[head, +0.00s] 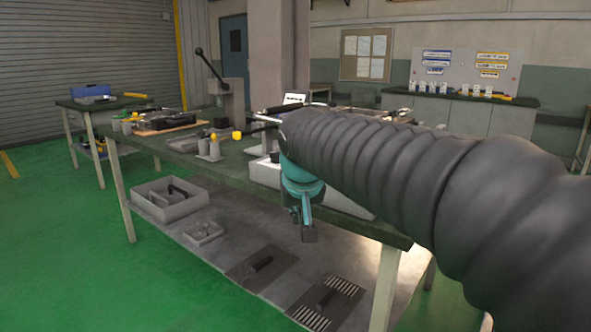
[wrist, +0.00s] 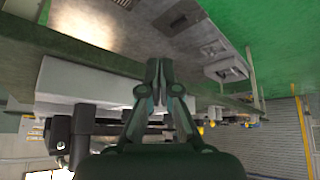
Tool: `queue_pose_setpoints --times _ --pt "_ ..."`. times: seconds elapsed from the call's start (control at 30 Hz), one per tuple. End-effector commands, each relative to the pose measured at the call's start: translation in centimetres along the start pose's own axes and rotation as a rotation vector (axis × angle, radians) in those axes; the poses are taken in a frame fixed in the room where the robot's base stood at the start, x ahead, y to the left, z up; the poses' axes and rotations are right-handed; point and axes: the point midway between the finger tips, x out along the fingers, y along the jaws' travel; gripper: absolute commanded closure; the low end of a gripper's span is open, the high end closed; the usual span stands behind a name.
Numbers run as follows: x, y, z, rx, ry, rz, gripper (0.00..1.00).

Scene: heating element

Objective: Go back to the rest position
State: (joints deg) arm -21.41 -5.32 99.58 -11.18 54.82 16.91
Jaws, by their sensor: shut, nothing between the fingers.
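My gripper (head: 306,230) hangs pointing down at the front edge of the green-topped workbench (head: 240,163), with the lower shelf behind it in the head view. It is teal with dark fingers. In the wrist view the two fingers of my gripper (wrist: 160,68) meet at their tips, with nothing held. My dark ribbed arm covers the right part of the head view and hides much of the bench top.
A pale box (head: 262,174) sits on the bench close behind my gripper. A lever press (head: 232,100) and small tools stand farther left. The lower shelf (head: 225,250) holds a grey bin (head: 165,205) and dark mats. Green floor (head: 70,250) is clear at left.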

Motion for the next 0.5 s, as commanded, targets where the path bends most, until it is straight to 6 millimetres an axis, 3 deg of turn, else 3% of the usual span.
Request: queue_pose_setpoints --times 0.03,0.3,0.5 --pt "0.0 1.2 2.9 -0.022 -0.027 -0.002 1.0" --pt "0.4 5.8 17.7 -0.069 -0.138 -0.029 1.0" --pt "0.1 8.0 26.9 0.028 -0.167 -0.023 1.0"
